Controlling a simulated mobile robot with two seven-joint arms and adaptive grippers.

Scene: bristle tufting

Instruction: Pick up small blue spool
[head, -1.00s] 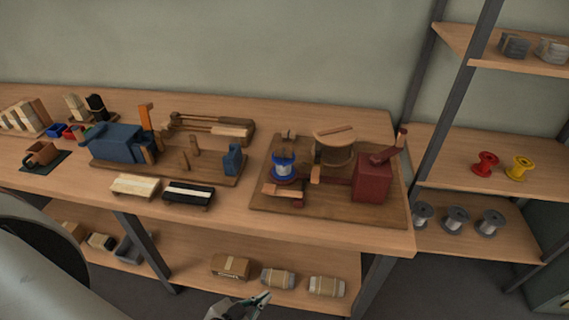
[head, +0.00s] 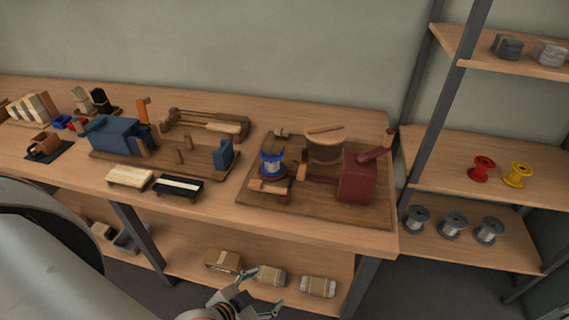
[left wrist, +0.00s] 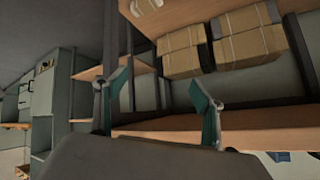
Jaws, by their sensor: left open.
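The small blue spool (head: 271,163) stands upright on the brown wooden board at the right part of the workbench, left of a dark red block-shaped machine. My left gripper (head: 262,294) is low in the head view, in front of the bench's lower shelf and well below the spool. It is open and empty. In the left wrist view its two fingers (left wrist: 160,105) are spread apart, with wrapped packages beyond them. The spool cannot be made out in the left wrist view. My right gripper is not in view.
The dark red machine (head: 357,178) and a round wooden-topped drum (head: 324,145) stand close by the spool. The bench's front edge (head: 300,232) lies between my left gripper and the spool. Red (head: 481,168) and yellow (head: 518,174) spools sit on the right shelf.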

